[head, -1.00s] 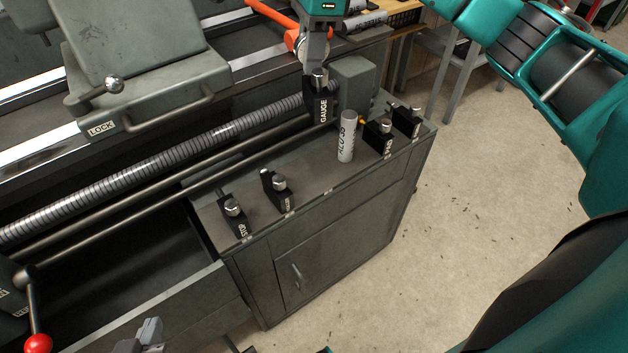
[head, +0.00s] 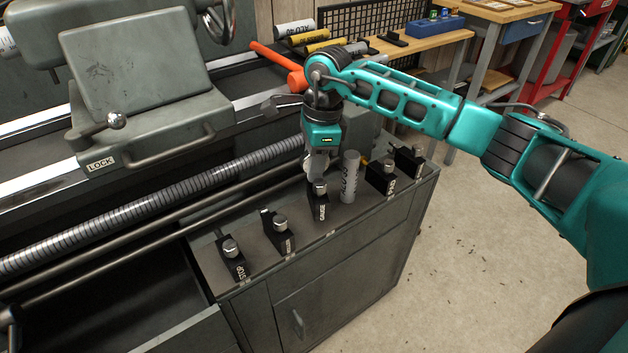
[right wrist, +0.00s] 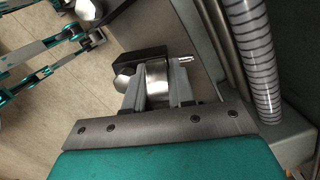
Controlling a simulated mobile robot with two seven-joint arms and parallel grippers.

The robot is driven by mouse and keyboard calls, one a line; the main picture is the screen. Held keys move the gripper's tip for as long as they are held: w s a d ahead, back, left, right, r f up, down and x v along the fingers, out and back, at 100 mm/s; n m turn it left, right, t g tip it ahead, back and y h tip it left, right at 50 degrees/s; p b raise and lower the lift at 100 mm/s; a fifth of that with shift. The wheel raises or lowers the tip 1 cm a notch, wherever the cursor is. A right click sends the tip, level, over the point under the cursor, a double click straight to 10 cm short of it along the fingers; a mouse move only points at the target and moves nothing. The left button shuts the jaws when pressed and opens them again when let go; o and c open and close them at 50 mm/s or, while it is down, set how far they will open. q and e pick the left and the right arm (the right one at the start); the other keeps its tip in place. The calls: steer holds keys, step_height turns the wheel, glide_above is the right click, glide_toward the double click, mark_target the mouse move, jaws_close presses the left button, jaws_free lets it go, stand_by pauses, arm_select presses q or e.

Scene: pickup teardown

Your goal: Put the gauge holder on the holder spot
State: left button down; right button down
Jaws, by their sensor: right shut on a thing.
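The gauge holder (head: 320,206) is a black block labelled GAUGE with a silver knob on top. It is upright over the front part of the grey cabinet top (head: 258,262), in line with the other holders. My right gripper (head: 318,182) points down and is shut on its knob. The right wrist view shows the silver knob of the gauge holder (right wrist: 157,78) between the fingers of the right gripper (right wrist: 158,92). I cannot tell whether its base touches the surface. No separate holder spot marking is clear; the holder may cover it.
A grey cylinder (head: 350,176) stands close right of the gauge holder. Black holders stand further right (head: 381,177) (head: 410,160) and to the left (head: 278,232) (head: 232,258). The ribbed screw (head: 150,208) runs behind. An open drawer is at lower left.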

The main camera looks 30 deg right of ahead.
step_height(320, 180, down, 4)
steer(key=shift+b, duration=0.3)
steer(key=shift+f, duration=0.15)
steer(key=c, duration=1)
jaws_free()
steer(key=shift+f, duration=0.1)
steer(key=shift+o, duration=0.2)
